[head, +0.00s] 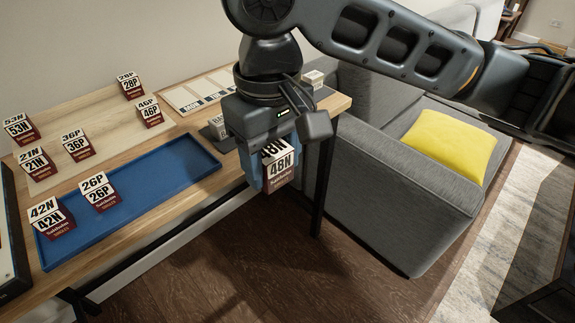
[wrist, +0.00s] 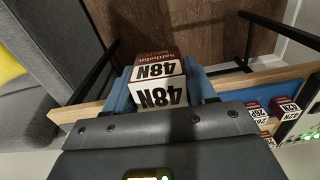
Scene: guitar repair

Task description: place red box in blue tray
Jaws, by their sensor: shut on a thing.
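My gripper (head: 270,172) is shut on a dark red and white box (head: 281,165) labelled 48N. It holds the box in the air off the table's right front edge, above the floor. In the wrist view the same box (wrist: 158,66) sits between the two blue fingers. The blue tray (head: 150,172) lies on the table to the left of my gripper. Inside it, toward its left end, stand a 26P box (head: 99,192) and a 42N box (head: 51,218). The tray's middle and right part are bare.
More red and white boxes, such as the 46P box (head: 149,112) and the 36P box (head: 77,146), stand on a pale mat (head: 110,125) behind the tray. A labelled white rack (head: 200,90) lies at the back right. A grey sofa (head: 385,190) stands right of the table.

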